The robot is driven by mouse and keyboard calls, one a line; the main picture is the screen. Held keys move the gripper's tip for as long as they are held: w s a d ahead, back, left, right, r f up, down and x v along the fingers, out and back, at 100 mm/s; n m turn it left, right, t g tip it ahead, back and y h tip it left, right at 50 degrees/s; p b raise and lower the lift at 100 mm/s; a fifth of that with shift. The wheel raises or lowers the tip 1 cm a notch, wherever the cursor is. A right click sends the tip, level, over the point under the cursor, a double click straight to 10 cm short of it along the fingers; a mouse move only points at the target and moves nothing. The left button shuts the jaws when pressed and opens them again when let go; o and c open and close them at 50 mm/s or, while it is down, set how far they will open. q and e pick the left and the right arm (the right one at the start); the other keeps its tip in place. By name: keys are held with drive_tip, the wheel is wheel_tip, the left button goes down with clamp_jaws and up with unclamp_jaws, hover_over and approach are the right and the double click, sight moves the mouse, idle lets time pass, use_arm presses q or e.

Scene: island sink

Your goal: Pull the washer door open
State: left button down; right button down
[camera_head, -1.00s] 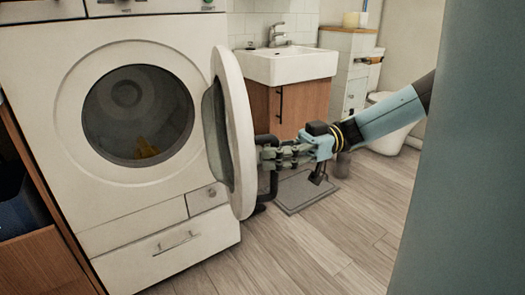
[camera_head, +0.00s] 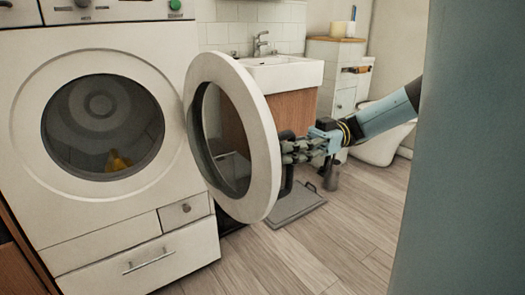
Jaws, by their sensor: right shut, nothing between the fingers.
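The white front-loading washer (camera_head: 100,215) stands at the left of the head view. Its round door (camera_head: 262,150), with a white rim and a glass middle, is swung out to the right, so the drum opening (camera_head: 103,125) is uncovered. Something yellow (camera_head: 118,161) lies inside the drum. A black handle (camera_head: 287,175) is on the outer side of the door. My right gripper (camera_head: 288,152) is at this handle, beside the door's outer right edge. Its fingers are shut, with nothing seen held between them. The door partly hides the fingertips. My left gripper is out of view.
A white sink (camera_head: 288,75) on a wooden cabinet stands behind the door. A white cabinet (camera_head: 340,85) and a white toilet (camera_head: 385,135) are at the back right. The wooden floor in front is clear.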

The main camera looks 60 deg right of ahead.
drive_tip(key=c, duration=2)
unclamp_jaws()
drive_tip(key=shift+s+f, duration=0.1)
drive_tip(key=o, duration=0.5)
drive_tip(key=shift+s, duration=0.1)
drive_tip(key=shift+c, duration=0.2)
drive_tip(key=o, duration=0.3)
drive_tip(key=v, duration=1.2)
